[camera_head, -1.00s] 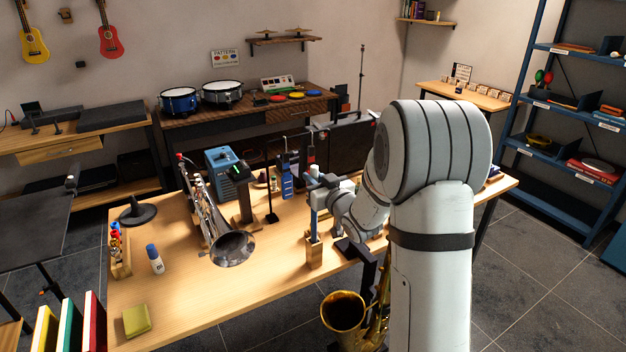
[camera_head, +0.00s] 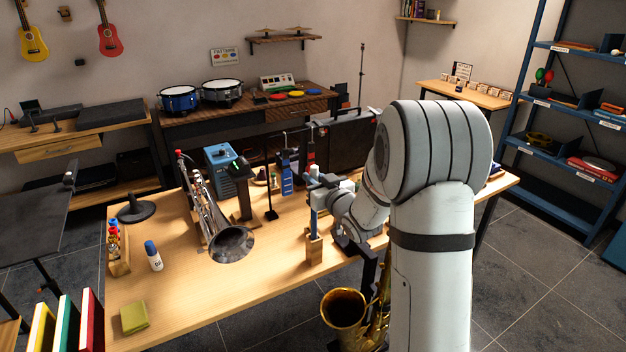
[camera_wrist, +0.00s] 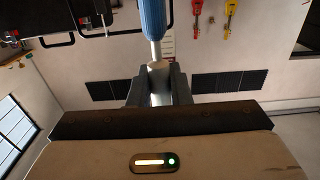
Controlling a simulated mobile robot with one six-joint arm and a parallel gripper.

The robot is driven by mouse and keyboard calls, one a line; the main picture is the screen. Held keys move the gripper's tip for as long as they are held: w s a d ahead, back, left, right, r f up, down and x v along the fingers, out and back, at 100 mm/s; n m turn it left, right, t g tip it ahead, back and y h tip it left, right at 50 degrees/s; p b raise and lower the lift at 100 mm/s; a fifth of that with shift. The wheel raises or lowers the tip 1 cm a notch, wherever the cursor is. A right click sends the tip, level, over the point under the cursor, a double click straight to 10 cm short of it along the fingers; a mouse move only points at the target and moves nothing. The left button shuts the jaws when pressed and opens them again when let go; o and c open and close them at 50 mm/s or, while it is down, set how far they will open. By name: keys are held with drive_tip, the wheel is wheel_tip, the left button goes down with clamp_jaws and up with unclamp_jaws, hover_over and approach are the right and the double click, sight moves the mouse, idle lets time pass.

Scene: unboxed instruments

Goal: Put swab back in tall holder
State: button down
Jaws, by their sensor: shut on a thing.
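The swab (camera_head: 314,222) is a blue upright rod held in my gripper (camera_head: 322,190). In the wrist view my gripper (camera_wrist: 160,82) is shut on the swab's pale shaft, and its thick blue part (camera_wrist: 153,18) is beyond the fingers. The tall holder (camera_head: 314,250) is a narrow wooden block near the table's front edge, directly below the gripper. The swab's blue lower end meets the holder's top in the head view. I cannot tell whether it is inside the opening or just above or in front of it.
A black stand (camera_head: 270,212) and a blue bottle-like item (camera_head: 286,185) are behind the holder. A golden saxophone (camera_head: 345,308) is below the front edge. The front left table is mostly clear.

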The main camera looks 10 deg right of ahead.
drive_tip(key=shift+f+b, duration=1.7)
drive_tip(key=shift+b, duration=0.05)
idle(0.5)
idle(0.4)
drive_tip(key=c, duration=1.3)
unclamp_jaws()
drive_tip(key=shift+o, duration=0.2)
drive_tip(key=b+v, duration=0.1)
drive_tip(key=v, duration=0.6)
drive_tip(key=shift+s, duration=0.35)
drive_tip(key=shift+d+r, duration=0.1)
